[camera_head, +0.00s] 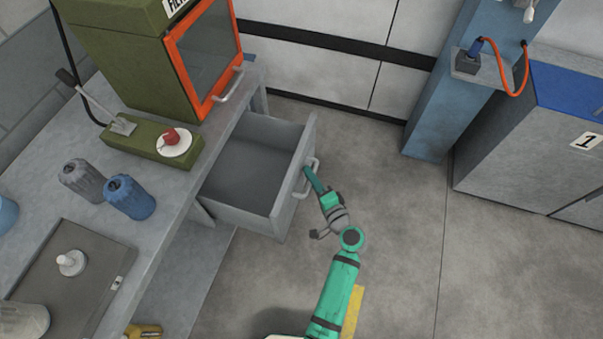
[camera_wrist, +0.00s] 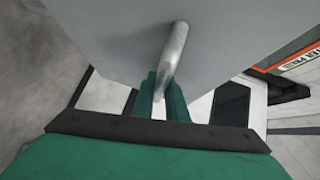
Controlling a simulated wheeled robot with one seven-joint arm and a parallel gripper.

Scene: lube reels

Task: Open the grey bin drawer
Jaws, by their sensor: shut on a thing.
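The grey bin drawer (camera_head: 240,180) is pulled well out from under the workbench in the head view, and its inside looks empty. Its metal bar handle (camera_head: 311,178) is on the front panel, facing right. My gripper (camera_head: 310,175) is at the handle, with the green arm reaching up from below. In the wrist view, the handle (camera_wrist: 174,57) runs down between the green fingers of my gripper (camera_wrist: 160,100), which are shut on it. The drawer front (camera_wrist: 110,35) fills the upper part of that view.
The workbench (camera_head: 185,215) holds a green machine with an orange-framed door (camera_head: 207,60), a lever and red-knob unit (camera_head: 150,143), a grey canister (camera_head: 82,180) and a blue canister (camera_head: 130,197). A blue column (camera_head: 435,120) and grey cabinet (camera_head: 520,150) stand right. Floor (camera_head: 400,230) right of the drawer is clear.

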